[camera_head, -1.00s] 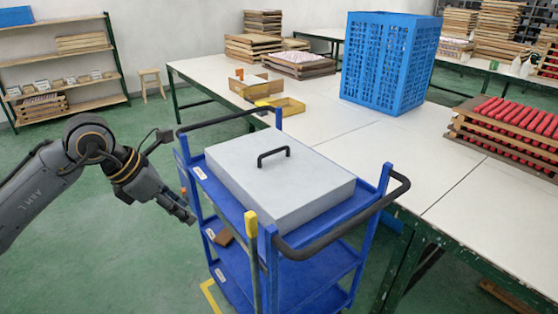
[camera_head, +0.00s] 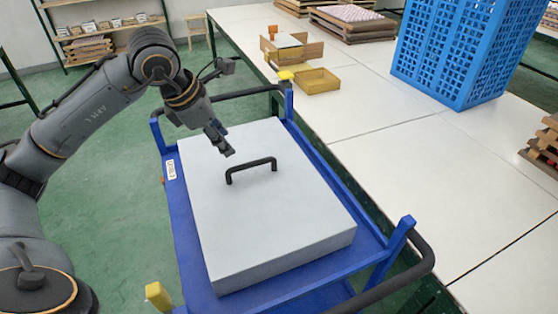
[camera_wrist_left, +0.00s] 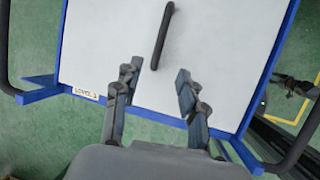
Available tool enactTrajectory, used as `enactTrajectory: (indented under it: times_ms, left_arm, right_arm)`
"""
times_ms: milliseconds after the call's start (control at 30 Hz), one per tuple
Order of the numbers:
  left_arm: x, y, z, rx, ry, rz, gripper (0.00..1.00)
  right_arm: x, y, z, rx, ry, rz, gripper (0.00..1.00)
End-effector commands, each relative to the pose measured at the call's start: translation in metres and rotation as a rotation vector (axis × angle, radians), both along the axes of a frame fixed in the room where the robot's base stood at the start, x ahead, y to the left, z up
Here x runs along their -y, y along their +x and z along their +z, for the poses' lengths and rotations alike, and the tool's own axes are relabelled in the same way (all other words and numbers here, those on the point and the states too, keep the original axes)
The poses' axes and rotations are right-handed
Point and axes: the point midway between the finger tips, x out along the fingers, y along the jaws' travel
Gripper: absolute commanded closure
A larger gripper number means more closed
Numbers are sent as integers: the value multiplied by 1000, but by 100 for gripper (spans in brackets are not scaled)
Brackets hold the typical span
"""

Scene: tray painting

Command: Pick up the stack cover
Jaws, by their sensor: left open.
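The stack cover (camera_head: 270,215) is a light grey flat box with a black arched handle (camera_head: 251,167) on top. It lies on the top shelf of a blue cart (camera_head: 180,225). My left gripper (camera_head: 227,149) is above the cover, just behind and left of the handle in the head view. In the left wrist view the gripper (camera_wrist_left: 157,78) is open and empty, its two fingers apart over the cover (camera_wrist_left: 215,50). The handle (camera_wrist_left: 163,35) lies just beyond the fingertips, roughly in line with the gap between them. My right gripper is not in view.
A long white table (camera_head: 370,150) stands right of the cart, with a blue crate (camera_head: 455,50) and a yellow box (camera_head: 317,81) on it. The cart has a black push bar (camera_head: 420,262) at the near right. Green floor lies left of the cart.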

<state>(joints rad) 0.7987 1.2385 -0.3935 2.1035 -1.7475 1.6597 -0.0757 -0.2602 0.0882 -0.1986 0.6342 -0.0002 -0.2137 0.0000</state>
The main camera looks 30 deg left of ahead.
Motion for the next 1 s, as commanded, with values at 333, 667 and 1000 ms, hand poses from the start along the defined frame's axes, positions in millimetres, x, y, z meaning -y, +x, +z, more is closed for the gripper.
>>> enactTrajectory:
  times_ms: [333, 667, 1000]
  left_arm:
    - [5, 17, -39, -7, -3, 0, 59]
    - [10, 34, -78, -1, -2, 0, 59]
    - [17, 52, -115, -4, -3, 1, 59]
  right_arm:
    - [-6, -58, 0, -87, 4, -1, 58]
    - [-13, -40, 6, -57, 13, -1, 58]
    - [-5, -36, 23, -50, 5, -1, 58]
